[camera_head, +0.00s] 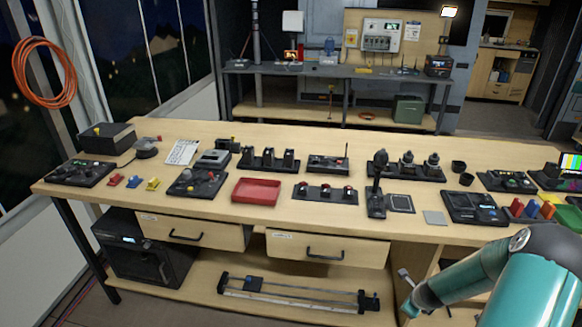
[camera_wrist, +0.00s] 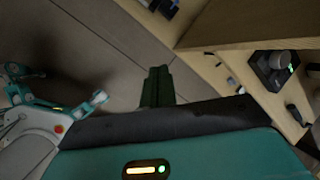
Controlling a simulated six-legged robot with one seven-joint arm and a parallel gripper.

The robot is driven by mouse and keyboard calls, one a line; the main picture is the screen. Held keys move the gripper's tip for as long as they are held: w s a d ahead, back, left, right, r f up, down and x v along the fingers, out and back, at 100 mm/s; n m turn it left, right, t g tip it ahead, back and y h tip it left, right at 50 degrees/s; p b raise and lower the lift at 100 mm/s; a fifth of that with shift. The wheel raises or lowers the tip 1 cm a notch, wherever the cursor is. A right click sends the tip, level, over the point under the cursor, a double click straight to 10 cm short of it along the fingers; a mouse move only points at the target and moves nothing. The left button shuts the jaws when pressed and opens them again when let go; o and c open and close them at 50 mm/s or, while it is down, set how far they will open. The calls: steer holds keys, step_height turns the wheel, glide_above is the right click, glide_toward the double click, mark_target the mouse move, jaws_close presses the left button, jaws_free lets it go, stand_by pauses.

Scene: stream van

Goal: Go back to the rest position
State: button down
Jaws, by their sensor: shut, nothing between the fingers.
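In the wrist view the dark fingers of my gripper (camera_wrist: 158,88) are together, with nothing seen between them. They point out over the plain grey floor, clear of the bench. In the head view my teal arm reaches in from the lower right, bent low in front of the workbench (camera_head: 130,195). Its far end is low beside the bench's front right part, below the top, and the fingers cannot be made out clearly there. In the wrist view the bench edge (camera_wrist: 215,47) runs along the upper right, apart from the fingers.
The bench top holds several control panels, switches and a red tray (camera_head: 256,191). Two drawers (camera_head: 325,249) are under its front, and a rail device (camera_head: 292,293) lies on the lower shelf. A second bench (camera_head: 335,70) stands behind. My own teal and white parts show left in the wrist view.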

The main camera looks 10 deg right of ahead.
steer(key=a+r+n, duration=0.5)
steer(key=a+r, duration=0.1)
steer(key=r, duration=0.4)
steer(key=a+r+n, duration=0.5)
steer(key=a+r, duration=0.1)
steer(key=r, duration=0.3)
steer(key=a+r+n, duration=0.5)
steer(key=r, duration=0.5)
steer(key=s+a+r+n, duration=0.7)
steer(key=s, duration=0.3)
steer(key=s+a+r+n, duration=0.6)
steer(key=s+a+r, duration=0.1)
steer(key=s, duration=0.3)
steer(key=shift+r+n+y, duration=0.4)
steer(key=shift+r, duration=0.1)
